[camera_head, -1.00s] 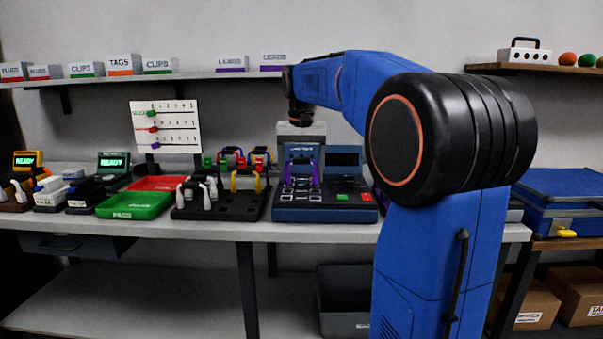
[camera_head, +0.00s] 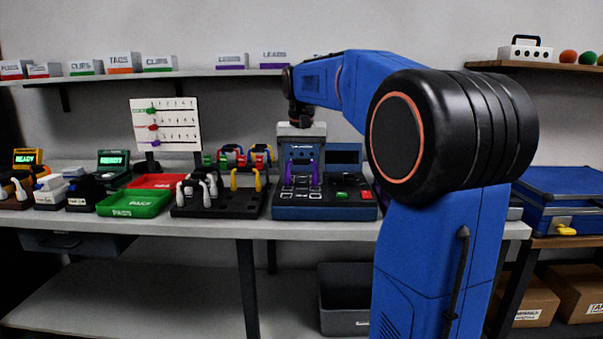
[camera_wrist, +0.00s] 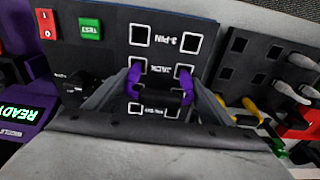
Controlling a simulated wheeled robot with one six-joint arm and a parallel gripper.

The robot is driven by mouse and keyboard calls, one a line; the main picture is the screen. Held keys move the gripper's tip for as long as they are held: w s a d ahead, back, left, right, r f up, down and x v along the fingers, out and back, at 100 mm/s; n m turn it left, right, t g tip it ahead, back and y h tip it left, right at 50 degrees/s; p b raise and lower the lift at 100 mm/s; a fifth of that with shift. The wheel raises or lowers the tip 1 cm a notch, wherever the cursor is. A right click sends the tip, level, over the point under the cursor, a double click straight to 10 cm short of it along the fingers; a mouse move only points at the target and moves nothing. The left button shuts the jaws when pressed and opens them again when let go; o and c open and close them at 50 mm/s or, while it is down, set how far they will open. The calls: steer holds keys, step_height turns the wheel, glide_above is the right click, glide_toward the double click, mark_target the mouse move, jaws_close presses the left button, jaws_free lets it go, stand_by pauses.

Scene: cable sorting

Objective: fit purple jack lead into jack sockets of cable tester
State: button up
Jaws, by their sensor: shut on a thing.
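The cable tester (camera_head: 325,212) is a dark blue box on the bench with red and green buttons and a raised back panel. It also shows in the wrist view (camera_wrist: 165,18), with square sockets in rows marked 3-PIN and JACK. The purple jack lead (camera_wrist: 186,78) has two purple plugs, one at each socket of the JACK row. Whether they are fully seated I cannot tell. My gripper (camera_wrist: 160,88) is shut on the lead, with a grey finger at each side. In the head view, the purple lead (camera_head: 316,174) shows below my gripper, over the tester.
Left of the tester stands a black lead rack (camera_head: 222,208) with white, yellow and red leads. Green (camera_head: 134,204) and red (camera_head: 155,182) trays lie further left. A blue case (camera_head: 565,190) sits at the right.

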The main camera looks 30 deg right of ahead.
steer(key=shift+f, duration=0.45)
stand_by(1.0)
steer(key=o, duration=1.2)
steer(key=shift+r, duration=0.15)
steer(key=shift+r, duration=3.85)
